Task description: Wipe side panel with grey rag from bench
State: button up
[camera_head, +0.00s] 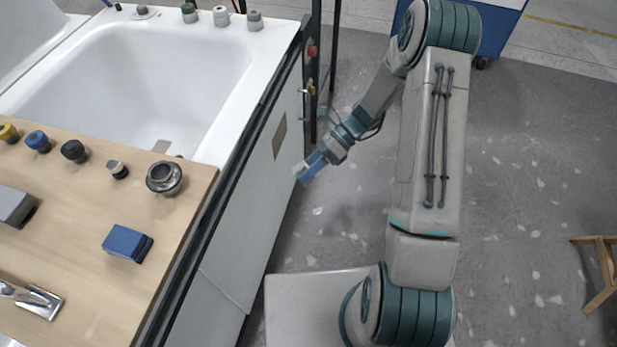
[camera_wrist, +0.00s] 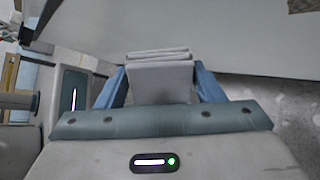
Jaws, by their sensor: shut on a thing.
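The white side panel (camera_head: 262,205) of the tub drops from the tub rim to the floor, and it also fills much of the upper part of the wrist view (camera_wrist: 230,35). My gripper (camera_head: 308,168) is beside the panel, low down, with its tip close to the panel face. In the wrist view its blue fingers are shut on a folded grey rag (camera_wrist: 160,80). The rag's outer edge points toward the panel; I cannot tell whether it touches. In the head view only a small pale part of the rag shows at the fingertips.
A wooden bench (camera_head: 75,235) lies across the tub (camera_head: 165,70), bearing a blue block (camera_head: 127,243), a metal scraper (camera_head: 30,296), a grey box (camera_head: 14,206) and several round knobs. A dark post with a red button (camera_head: 312,50) stands beside the panel. A wooden stool (camera_head: 598,270) is at right.

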jog(key=w+f+m+t+y+b, duration=0.3)
jog(key=f+m+t+y+b, duration=0.25)
jog(key=f+b, duration=0.2)
jog(key=m+t+b, duration=0.4)
jog(key=t+b, duration=0.2)
jog(key=b, duration=0.1)
send_near(273, 157)
jog(key=shift+y, duration=0.45)
jog(key=shift+f+b+x, duration=0.2)
jog(key=shift+b+x, duration=0.4)
jog(key=shift+x, duration=0.55)
jog(key=shift+f+b+x, duration=0.2)
jog(key=shift+b+x, duration=0.4)
jog(key=shift+x, duration=0.6)
jog(key=shift+x, duration=0.95)
